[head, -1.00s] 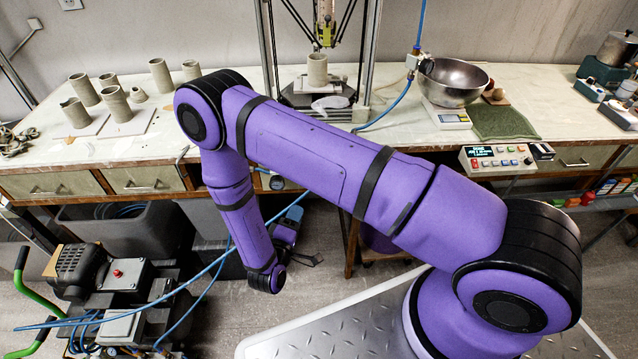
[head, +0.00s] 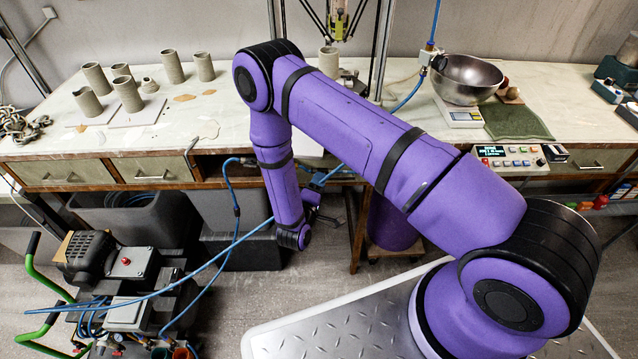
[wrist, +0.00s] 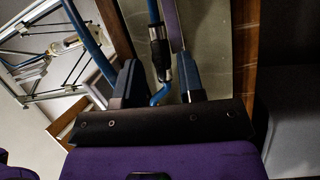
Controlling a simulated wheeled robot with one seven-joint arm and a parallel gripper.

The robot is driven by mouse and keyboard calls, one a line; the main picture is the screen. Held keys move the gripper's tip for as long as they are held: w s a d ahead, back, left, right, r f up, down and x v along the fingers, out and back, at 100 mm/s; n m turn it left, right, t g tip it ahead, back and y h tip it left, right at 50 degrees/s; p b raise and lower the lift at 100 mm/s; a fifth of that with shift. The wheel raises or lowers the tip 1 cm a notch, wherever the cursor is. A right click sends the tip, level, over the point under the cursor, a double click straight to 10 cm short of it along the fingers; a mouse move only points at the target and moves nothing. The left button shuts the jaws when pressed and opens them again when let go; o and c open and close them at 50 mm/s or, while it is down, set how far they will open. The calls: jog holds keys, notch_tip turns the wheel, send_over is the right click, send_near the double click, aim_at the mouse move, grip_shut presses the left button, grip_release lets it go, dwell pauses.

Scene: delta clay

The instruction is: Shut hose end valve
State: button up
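The hose end valve (wrist: 163,72) shows in the wrist view as a metal fitting below a black sleeve on a blue hose. A small curved blue part (wrist: 159,97) sticks out at its lower end. My gripper (wrist: 158,88) is open, with one finger on each side of the valve. I see no clear contact, and the depth between them is hard to judge. In the head view my gripper (head: 314,196) is mostly hidden behind my forearm, low in front of the bench. The valve cannot be made out there.
The bench (head: 330,110) has drawers along its front and carries clay cylinders (head: 128,93), a steel bowl (head: 467,78) and a control box (head: 509,159). A compressor (head: 106,264) with blue hoses (head: 215,255) stands at the lower left. Grey bins (head: 140,218) stand under the bench.

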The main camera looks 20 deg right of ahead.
jog(key=shift+w, duration=0.1)
grip_shut()
jog(key=shift+r+m, duration=0.1)
jog(key=shift+m, duration=0.3)
jog(key=m+y, duration=0.5)
jog(key=m, duration=0.2)
jog(key=d+m+y, duration=0.1)
jog(key=m+y, duration=0.2)
jog(key=m, duration=0.1)
jog(key=shift+s+d+r+y, duration=0.1)
jog(key=shift+s+r+y, duration=0.2)
jog(key=shift+s+r, duration=0.1)
dwell(0.3)
dwell(0.5)
